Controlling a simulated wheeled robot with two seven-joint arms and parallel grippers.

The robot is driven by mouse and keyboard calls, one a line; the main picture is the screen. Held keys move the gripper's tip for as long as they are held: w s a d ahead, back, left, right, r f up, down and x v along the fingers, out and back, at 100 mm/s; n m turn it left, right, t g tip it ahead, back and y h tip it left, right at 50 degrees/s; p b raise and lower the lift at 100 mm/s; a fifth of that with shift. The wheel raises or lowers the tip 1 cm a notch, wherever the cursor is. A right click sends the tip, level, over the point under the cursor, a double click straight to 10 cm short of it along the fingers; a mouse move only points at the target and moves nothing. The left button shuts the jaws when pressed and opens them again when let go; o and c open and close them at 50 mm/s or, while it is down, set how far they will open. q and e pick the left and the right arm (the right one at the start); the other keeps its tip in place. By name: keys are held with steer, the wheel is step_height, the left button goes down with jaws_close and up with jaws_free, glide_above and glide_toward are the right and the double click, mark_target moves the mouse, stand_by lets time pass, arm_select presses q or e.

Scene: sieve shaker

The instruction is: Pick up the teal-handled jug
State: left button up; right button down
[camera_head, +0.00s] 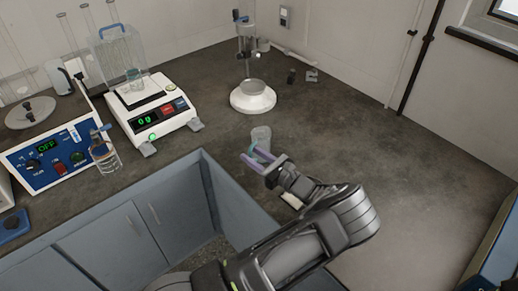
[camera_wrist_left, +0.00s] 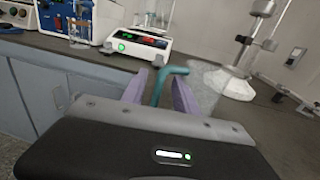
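The teal-handled jug is a clear glass vessel (camera_head: 261,135) standing on the dark counter, right of the balance and near the inner counter corner. Its teal handle (camera_wrist_left: 158,88) shows best in the left wrist view, with the glass body (camera_wrist_left: 207,88) to its right. My left gripper (camera_head: 251,155) reaches in from the front with its two purple fingers apart. In the left wrist view the handle stands between the fingers (camera_wrist_left: 158,90), with gaps visible on both sides. The lower handle is hidden behind the gripper. My right gripper is not in view.
A balance (camera_head: 158,118) with a glass container on it stands at left. A blue-fronted control box (camera_head: 50,150) and a small blue-handled glass vessel (camera_head: 105,157) are further left. A white-based stand (camera_head: 253,98) is behind the jug. The counter to the right is clear.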

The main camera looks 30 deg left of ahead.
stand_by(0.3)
arm_select(q)
jaws_close()
stand_by(1.3)
